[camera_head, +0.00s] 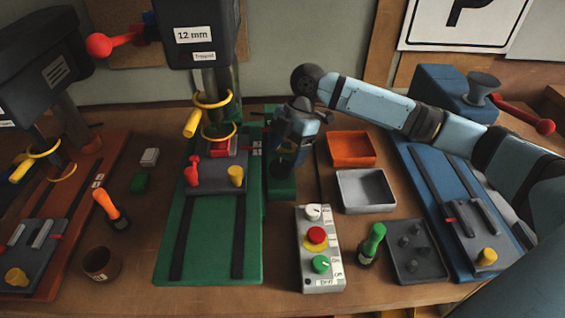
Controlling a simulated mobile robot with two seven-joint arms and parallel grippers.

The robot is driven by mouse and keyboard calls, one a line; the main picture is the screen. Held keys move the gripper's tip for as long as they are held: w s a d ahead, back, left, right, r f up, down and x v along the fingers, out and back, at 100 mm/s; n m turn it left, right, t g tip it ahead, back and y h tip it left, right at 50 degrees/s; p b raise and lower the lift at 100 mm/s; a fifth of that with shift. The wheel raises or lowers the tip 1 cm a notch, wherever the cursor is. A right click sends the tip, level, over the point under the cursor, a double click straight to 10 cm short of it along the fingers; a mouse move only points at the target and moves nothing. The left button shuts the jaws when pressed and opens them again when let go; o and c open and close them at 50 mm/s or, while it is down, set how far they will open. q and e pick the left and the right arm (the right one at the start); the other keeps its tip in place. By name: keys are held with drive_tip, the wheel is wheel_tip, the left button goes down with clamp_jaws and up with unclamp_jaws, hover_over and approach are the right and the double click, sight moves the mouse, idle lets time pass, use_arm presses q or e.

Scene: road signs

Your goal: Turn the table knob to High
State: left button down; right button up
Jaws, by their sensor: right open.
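My right arm comes in from the right, and my right gripper (285,158) points down over a dark green post or stand (282,188), right of the middle drill press. It is open. My own gripper and wrist hide part of that stand, so I cannot tell whether the fingers touch anything. Small white labels (257,147) sit just left of the gripper, too small to read. No knob can be made out clearly there. My left gripper is out of view.
The middle drill press (190,60) has a green base (208,262). An orange tray (351,134) and a grey tray (341,187) lie right of my gripper. A green-handled tool (372,240) stands near a dark holder (415,265). A blue machine (440,90) is at right.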

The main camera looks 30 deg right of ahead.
sight(282, 165)
drive_tip(key=shift+x, duration=1.9)
